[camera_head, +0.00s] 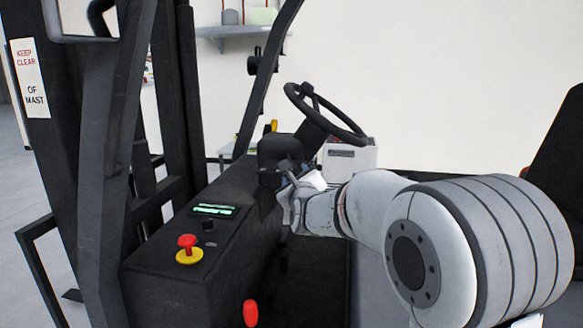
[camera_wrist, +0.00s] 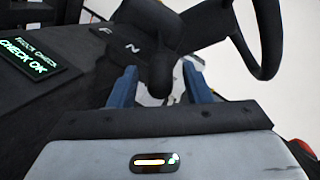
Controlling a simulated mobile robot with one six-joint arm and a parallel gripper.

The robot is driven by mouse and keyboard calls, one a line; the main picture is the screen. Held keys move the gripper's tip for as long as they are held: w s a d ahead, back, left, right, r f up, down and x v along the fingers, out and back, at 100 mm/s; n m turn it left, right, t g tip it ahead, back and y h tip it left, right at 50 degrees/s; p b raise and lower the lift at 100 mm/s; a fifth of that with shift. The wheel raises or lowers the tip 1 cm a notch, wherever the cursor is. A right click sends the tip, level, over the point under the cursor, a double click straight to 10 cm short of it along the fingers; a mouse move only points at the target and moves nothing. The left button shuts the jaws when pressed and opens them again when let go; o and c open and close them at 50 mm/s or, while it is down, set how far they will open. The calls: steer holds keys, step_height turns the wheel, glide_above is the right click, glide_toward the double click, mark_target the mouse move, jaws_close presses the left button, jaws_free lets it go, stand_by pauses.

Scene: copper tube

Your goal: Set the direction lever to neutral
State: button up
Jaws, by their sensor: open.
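The direction lever (camera_wrist: 161,76) looks to be the black knobbed stick below the steering column in the wrist view. Its knob sits between the two blue fingers of my gripper (camera_wrist: 160,86), with gaps visible on both sides. White letters F (camera_wrist: 105,30) and N (camera_wrist: 133,48) stand on the dark surface to its upper left. The lever is below and right of the N; any further mark is hidden. In the head view my gripper (camera_head: 289,198) is open close beside the black column housing (camera_head: 281,149), and the lever cannot be made out clearly there.
The steering wheel (camera_head: 327,114) is above and right of my gripper. The console carries a lit green display (camera_head: 214,210), a red-and-yellow stop button (camera_head: 188,249) and a red knob (camera_head: 250,312). The black mast (camera_head: 100,150) stands left. A seat is at the right edge.

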steer(key=shift+w+a+p, duration=0.2)
steer(key=shift+w+p, duration=0.3)
steer(key=shift+w, duration=0.95)
steer(key=shift+c, duration=0.5)
jaws_close()
